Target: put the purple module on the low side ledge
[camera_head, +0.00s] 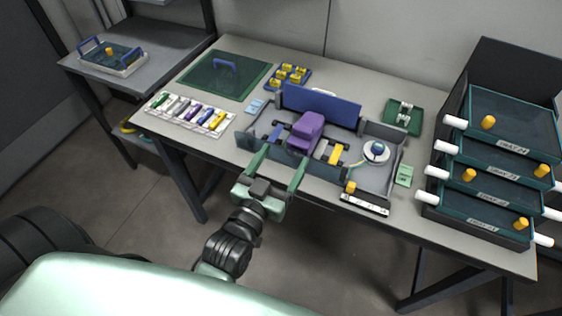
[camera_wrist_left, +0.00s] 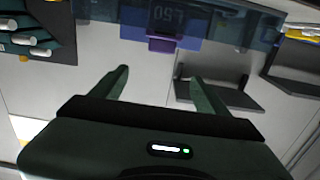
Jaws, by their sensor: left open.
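The purple module (camera_head: 306,132) sits in the grey open fixture (camera_head: 370,172) in the middle of the workbench. A purple block also shows at the top of the left wrist view (camera_wrist_left: 162,45), beyond the fingers. My left gripper (camera_head: 283,156) is open and empty at the front of the fixture, its fingers pointing towards the module; in the left wrist view its fingers (camera_wrist_left: 158,78) are spread with nothing between them. A side rack at the left has an upper shelf (camera_head: 165,62) and a lower shelf (camera_head: 148,143), partly hidden. My right gripper is not seen.
A blue-handled tray (camera_head: 112,58) occupies part of the upper side shelf. A white strip of coloured pieces (camera_head: 189,113), a green mat (camera_head: 225,76) and yellow parts (camera_head: 288,76) lie left and behind. Stacked trays (camera_head: 490,180) stand at right. A blue panel (camera_head: 320,104) stands behind the module.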

